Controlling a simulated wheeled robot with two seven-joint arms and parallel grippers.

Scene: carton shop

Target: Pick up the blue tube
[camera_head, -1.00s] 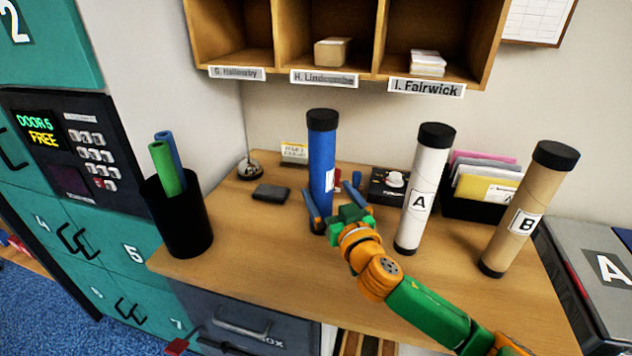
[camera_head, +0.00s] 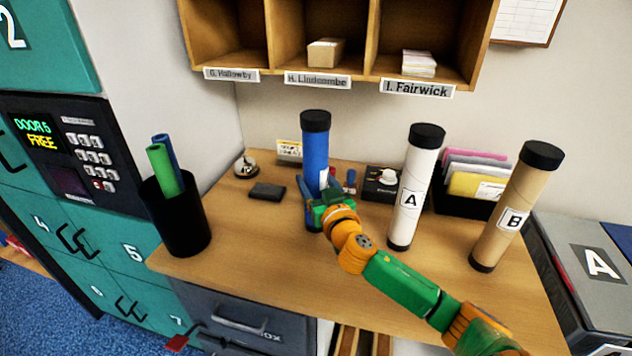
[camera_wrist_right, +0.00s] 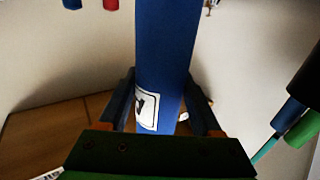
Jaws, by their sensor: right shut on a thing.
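The blue tube (camera_head: 315,150) with a black cap stands upright on the wooden counter (camera_head: 240,245). My right gripper (camera_head: 314,195) is shut on its lower part, with a finger on each side of it. In the right wrist view the tube (camera_wrist_right: 165,60) rises between the two fingers (camera_wrist_right: 160,115), and part of its white label shows. The gripper hides the front of the tube's lower part in the head view. My left gripper is not in view.
White tube A (camera_head: 409,185) and brown tube B (camera_head: 515,205) stand to the right. A black bin (camera_head: 183,222) with green and blue rolls stands left. A dark flat object (camera_head: 267,192) lies near the tube. Wooden cubbyholes (camera_head: 272,35) hang above.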

